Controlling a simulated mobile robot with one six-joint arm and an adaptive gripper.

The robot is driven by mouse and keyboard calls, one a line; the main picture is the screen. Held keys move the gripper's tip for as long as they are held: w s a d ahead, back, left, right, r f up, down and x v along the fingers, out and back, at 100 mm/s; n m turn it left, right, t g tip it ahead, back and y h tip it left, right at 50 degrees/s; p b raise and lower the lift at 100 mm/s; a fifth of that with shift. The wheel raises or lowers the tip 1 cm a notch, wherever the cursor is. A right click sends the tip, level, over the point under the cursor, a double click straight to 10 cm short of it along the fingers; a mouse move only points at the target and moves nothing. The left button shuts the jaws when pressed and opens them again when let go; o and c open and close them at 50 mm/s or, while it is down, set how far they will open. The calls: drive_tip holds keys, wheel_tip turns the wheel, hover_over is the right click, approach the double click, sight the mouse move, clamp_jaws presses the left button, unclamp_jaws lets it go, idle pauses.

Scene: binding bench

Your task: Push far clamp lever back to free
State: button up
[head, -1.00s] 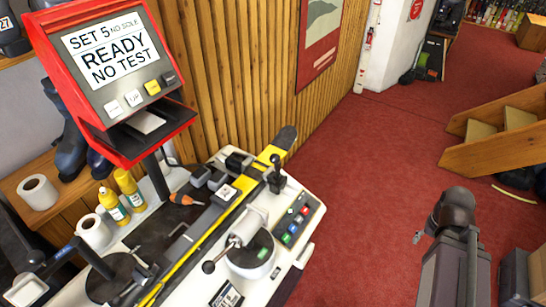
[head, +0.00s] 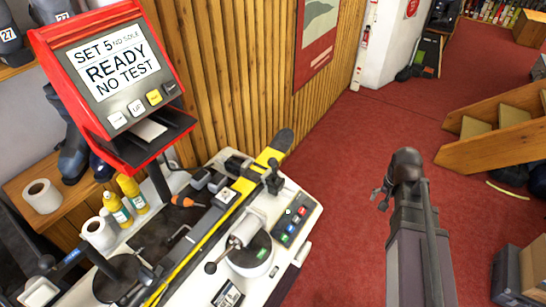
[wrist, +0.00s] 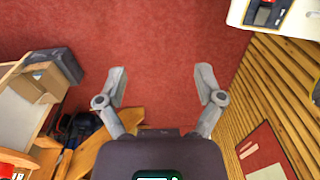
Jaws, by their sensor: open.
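The bench machine holds a long yellow and black ski (head: 196,245) that runs diagonally across it. At the ski's far end stands a black clamp with an upright lever (head: 274,172) and a round knob. I take it as the far clamp lever; its exact position is hard to tell at this size. My gripper (head: 380,198) is to the right of the bench, over the red floor, well apart from the lever. In the wrist view my gripper (wrist: 161,78) is open, with nothing between its fingers. The lever is not clear in the wrist view.
A red-framed display (head: 115,70) reading READY, NO TEST stands left of the clamp. Yellow bottles (head: 130,195) and a paper roll (head: 98,232) stand on the bench's left side. A button panel (head: 291,226) lies at its right. Wooden steps (head: 500,130) stand at right.

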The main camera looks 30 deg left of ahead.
drive_tip(key=w+a+r+m+p, duration=0.1)
drive_tip(key=w+a+r+p, duration=0.15)
drive_tip(key=a, duration=0.75)
drive_tip(key=w+a+r+p, duration=0.1)
drive_tip(key=a+r+p, duration=0.25)
drive_tip(key=a, duration=0.65)
wheel_tip(320, 180, up, 6)
drive_tip(key=m+y+p, duration=0.1)
drive_tip(key=m+p, duration=0.1)
drive_tip(key=p, duration=0.3)
hover_over(272, 159)
drive_tip(key=d, duration=0.1)
drive_tip(key=shift+s+d+f, duration=0.15)
drive_tip(key=shift+s+f, duration=0.1)
drive_tip(key=shift+b, duration=0.3)
drive_tip(key=f+b, duration=0.4)
drive_tip(key=a+f+b, duration=0.1)
drive_tip(key=f+b, duration=0.8)
drive_tip(key=shift+w+a+f, duration=0.15)
drive_tip(key=shift+w+f, duration=0.1)
drive_tip(key=shift+f, duration=0.1)
drive_tip(key=shift+b, duration=0.3)
